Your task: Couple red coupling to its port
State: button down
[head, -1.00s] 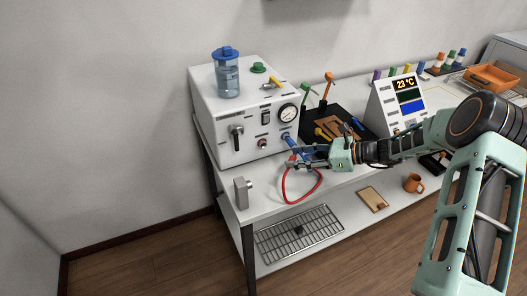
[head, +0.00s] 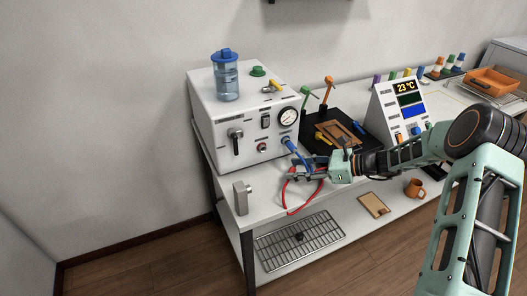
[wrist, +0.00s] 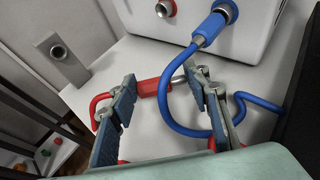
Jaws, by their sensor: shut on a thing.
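The red coupling (wrist: 152,87) lies crosswise between the fingertips of my gripper (wrist: 160,85) in the wrist view, its metal tip toward the right finger. My gripper is shut on it, above the bench top. The red hose (head: 288,203) loops below my gripper (head: 305,173) in the head view. The red port (head: 262,148) is on the front of the white machine, and it also shows at the top of the wrist view (wrist: 165,8). The coupling is apart from this port. In the head view the fingers largely hide the coupling.
A blue coupling (wrist: 208,29) sits in the blue port, right of the red one. Its blue hose (wrist: 166,112) curves close by my right finger. A grey holder block (wrist: 62,58) stands at the bench's left front.

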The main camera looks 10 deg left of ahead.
aim_at(296, 182)
jog(key=shift+f+b, duration=1.05)
jog(key=shift+f, duration=0.55)
jog(key=c, duration=1)
grip_release()
jog(key=shift+d, duration=0.1)
jog(key=shift+p+v, duration=0.5)
jog(key=shift+v, duration=0.85)
jog(key=v, duration=1.2)
jog(key=shift+d+f, duration=0.1)
